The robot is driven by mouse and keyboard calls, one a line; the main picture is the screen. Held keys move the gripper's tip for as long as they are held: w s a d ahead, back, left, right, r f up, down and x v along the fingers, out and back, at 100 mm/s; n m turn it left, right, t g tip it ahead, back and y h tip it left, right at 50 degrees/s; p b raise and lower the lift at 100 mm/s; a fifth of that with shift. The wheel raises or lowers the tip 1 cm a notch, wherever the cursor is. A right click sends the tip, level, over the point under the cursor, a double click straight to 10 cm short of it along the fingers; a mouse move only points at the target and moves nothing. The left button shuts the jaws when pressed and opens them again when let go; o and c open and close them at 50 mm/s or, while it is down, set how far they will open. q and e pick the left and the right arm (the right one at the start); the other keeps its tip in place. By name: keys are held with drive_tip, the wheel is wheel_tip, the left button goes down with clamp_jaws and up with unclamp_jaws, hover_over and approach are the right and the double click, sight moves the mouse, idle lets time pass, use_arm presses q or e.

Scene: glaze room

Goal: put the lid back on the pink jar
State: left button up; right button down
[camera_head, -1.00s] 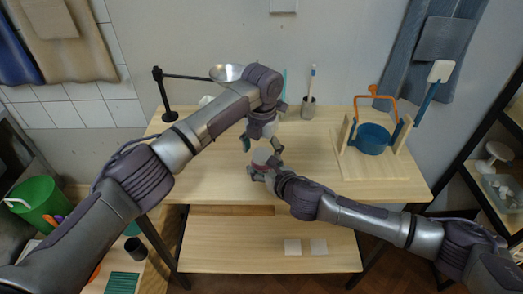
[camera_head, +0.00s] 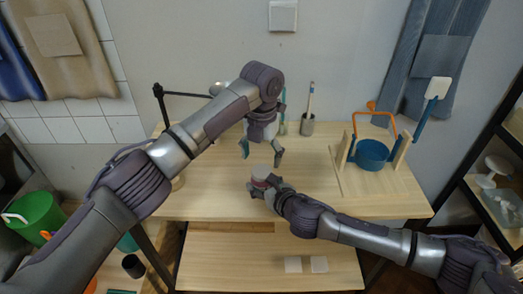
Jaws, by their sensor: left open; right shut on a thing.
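A small jar (camera_head: 260,183) shows in the head view above the near middle of the table, with a pinkish-red side and a pale, whitish top (camera_head: 261,171). I cannot tell whether that top is the lid or the jar's open mouth. My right gripper (camera_head: 257,188) is shut on the jar, and its fingers hide much of the lower side. My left gripper (camera_head: 261,154) is open just above the jar, pointing down, with its fingers spread to either side. I see nothing between them.
The wooden table (camera_head: 215,190) is mostly clear around the grippers. A blue pot with an orange handle (camera_head: 373,152) stands on a wooden stand at right. A grey cup (camera_head: 307,126) with a brush stands at the back. A black stand (camera_head: 160,105) is at back left.

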sight(262, 171)
use_arm(q)
drive_tip(key=n, duration=0.3)
drive_tip(key=shift+r+n, duration=0.2)
drive_tip(key=shift+n, duration=0.1)
drive_tip(key=n, duration=0.4)
drive_tip(key=shift+r+n, duration=0.2)
drive_tip(key=shift+n, duration=0.1)
drive_tip(key=n, duration=0.4)
drive_tip(key=shift+w+r+n, duration=0.1)
drive_tip(key=shift+r+n, duration=0.1)
drive_tip(key=shift+n, duration=0.1)
drive_tip(key=n, duration=0.4)
drive_tip(key=shift+r, duration=0.2)
drive_tip(key=n, duration=0.5)
drive_tip(key=shift+r, duration=0.2)
drive_tip(key=n, duration=0.4)
drive_tip(key=shift+r+n, duration=0.2)
drive_tip(key=shift+n, duration=0.1)
drive_tip(key=n, duration=0.4)
drive_tip(key=shift+w+r, duration=0.1)
drive_tip(key=shift+r, duration=0.1)
drive_tip(key=n, duration=0.5)
drive_tip(key=shift+r+n, duration=0.2)
drive_tip(key=shift+n, duration=0.1)
